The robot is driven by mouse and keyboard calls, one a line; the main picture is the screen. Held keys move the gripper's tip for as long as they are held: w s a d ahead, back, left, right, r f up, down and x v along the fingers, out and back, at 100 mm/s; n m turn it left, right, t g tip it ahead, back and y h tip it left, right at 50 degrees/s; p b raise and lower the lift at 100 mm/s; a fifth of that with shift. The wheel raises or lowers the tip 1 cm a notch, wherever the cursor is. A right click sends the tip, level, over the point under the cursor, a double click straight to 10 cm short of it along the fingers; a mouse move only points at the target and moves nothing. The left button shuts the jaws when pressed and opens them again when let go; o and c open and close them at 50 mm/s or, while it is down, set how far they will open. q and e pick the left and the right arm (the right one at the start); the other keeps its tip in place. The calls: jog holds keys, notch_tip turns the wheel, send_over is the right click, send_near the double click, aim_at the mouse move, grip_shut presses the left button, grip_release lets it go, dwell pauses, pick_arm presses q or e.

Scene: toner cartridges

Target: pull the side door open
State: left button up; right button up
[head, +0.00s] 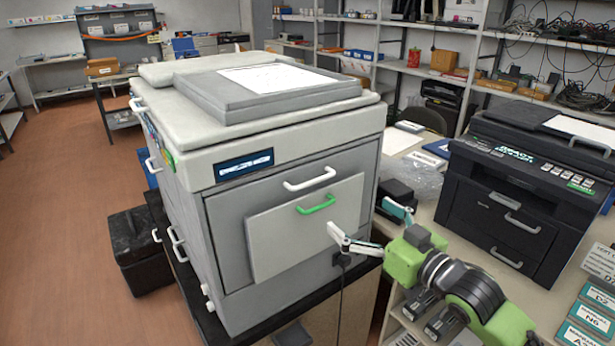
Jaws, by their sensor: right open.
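A large light-grey copier (225,140) stands in the middle of the head view. On its side facing me is a pale rectangular door panel (285,242) with a green handle (316,204) near its top. A white handle (309,180) sits just above the panel on the grey side. I cannot tell whether the panel stands out from the body. My right gripper (360,216) is open and empty, with its fingers spread, at the right of the panel and below and right of the green handle. It appears apart from the handle. My left gripper is not in view.
A black printer (530,190) and labelled teal boxes (590,318) sit on the right-hand table. A cable (341,300) hangs beside the copier's stand. A black bin (141,250) stands on the floor at left. The brown floor (75,220) at left is largely clear.

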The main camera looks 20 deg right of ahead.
aim_at(316, 179)
jog(key=shift+n+y, duration=0.3)
jog(key=shift+y, duration=0.1)
jog(key=p+x, duration=0.1)
jog(key=x, duration=0.3)
jog(key=a+r+p+x, duration=0.1)
jog(key=x, duration=0.3)
jog(key=r+p+x, duration=0.1)
jog(key=x, duration=0.3)
jog(key=shift+a+r, duration=0.25)
jog(key=shift+a, duration=0.15)
jog(key=shift+w+a+f+p, duration=0.1)
jog(key=shift+w+a+p, duration=0.15)
jog(key=shift+w, duration=0.25)
jog(key=c, duration=1.3)
jog(key=shift+d, duration=0.1)
